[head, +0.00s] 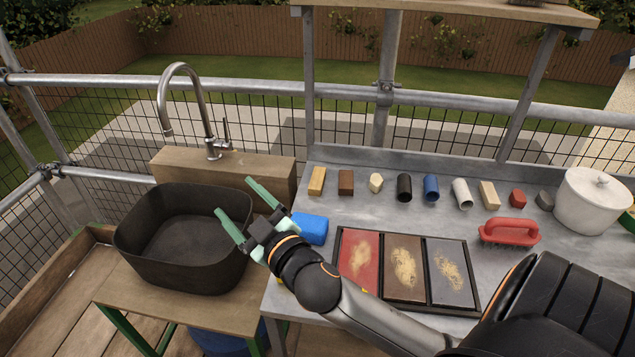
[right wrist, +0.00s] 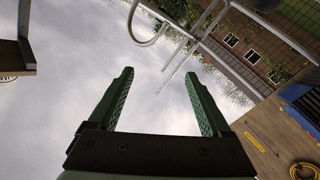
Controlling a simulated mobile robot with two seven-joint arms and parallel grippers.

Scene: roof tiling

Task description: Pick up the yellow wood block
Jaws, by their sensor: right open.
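The yellow wood block (head: 316,182) stands at the left end of a row of small pieces along the back of the grey worktop. My right gripper (head: 234,198) is open and empty, with green fingers pointing up and left over the right rim of the black basin. It is to the left of the yellow block and apart from it. In the right wrist view the two fingers of this gripper (right wrist: 159,73) are spread with only sky and background between them. My left gripper is not in view.
A brown block (head: 346,183) stands just right of the yellow one, with several other pieces beyond. A blue sponge (head: 310,229), a three-panel tray (head: 381,268) and a red brush (head: 509,232) lie in front. The black basin (head: 140,251) and tap (head: 208,125) are left.

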